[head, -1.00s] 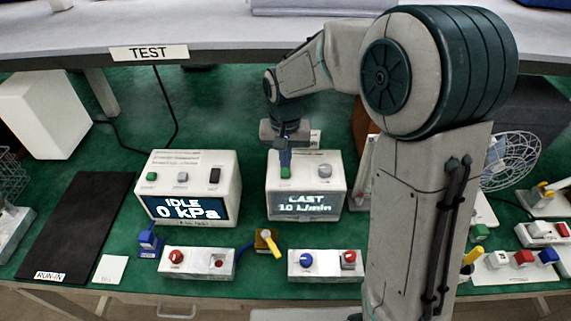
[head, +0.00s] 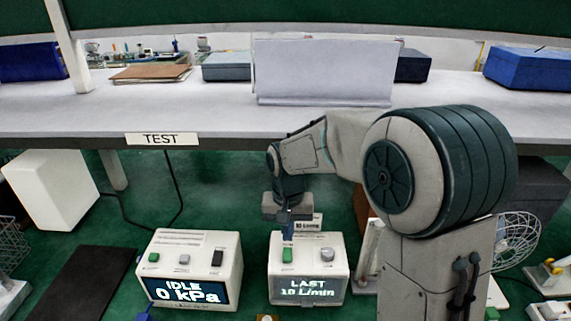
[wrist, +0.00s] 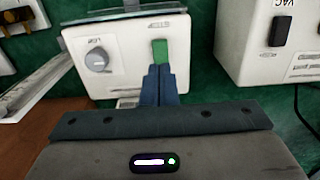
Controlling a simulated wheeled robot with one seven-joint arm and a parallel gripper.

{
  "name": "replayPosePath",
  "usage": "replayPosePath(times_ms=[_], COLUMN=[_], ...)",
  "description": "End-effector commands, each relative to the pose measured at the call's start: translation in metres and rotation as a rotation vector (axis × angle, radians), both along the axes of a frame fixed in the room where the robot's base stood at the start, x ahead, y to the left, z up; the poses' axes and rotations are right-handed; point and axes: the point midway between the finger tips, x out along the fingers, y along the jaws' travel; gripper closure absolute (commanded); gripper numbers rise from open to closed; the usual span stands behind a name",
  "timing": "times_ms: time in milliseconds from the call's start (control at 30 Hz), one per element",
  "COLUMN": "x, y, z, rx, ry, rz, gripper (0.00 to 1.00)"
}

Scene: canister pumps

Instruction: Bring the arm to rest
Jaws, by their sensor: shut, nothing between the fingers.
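My gripper (head: 287,222) points down over the white flow meter box (head: 308,271), whose screen reads LAST 10 L/min. Its fingers are together with nothing between them. In the wrist view my gripper (wrist: 160,74) has its tips beside the green button (wrist: 160,51) on the box top. Whether the tips touch the button cannot be told. A grey knob (wrist: 96,60) sits on the same box top.
Left of it stands a second white box (head: 190,270) reading IDLE 0 kPa. A shelf (head: 220,115) labelled TEST runs above the bench.

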Motion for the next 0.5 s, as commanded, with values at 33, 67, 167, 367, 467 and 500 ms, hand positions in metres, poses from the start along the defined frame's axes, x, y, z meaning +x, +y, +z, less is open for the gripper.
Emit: replayPosePath(times_ms=[33, 67, 167, 367, 467, 500], x=[-0.001, -0.002, -0.01, -0.047, -0.07, -0.08], y=[-0.001, -0.003, -0.014, -0.052, -0.072, -0.079], z=[0.002, 0.003, 0.014, 0.048, 0.062, 0.066], rx=[0.0, -0.001, -0.004, -0.013, -0.017, -0.018], ry=[-0.003, -0.006, -0.026, -0.098, -0.135, -0.148], rz=[0.0, 0.0, 0.002, 0.011, 0.014, 0.017], gripper=[1.0, 1.0, 1.0, 1.0, 1.0, 1.0])
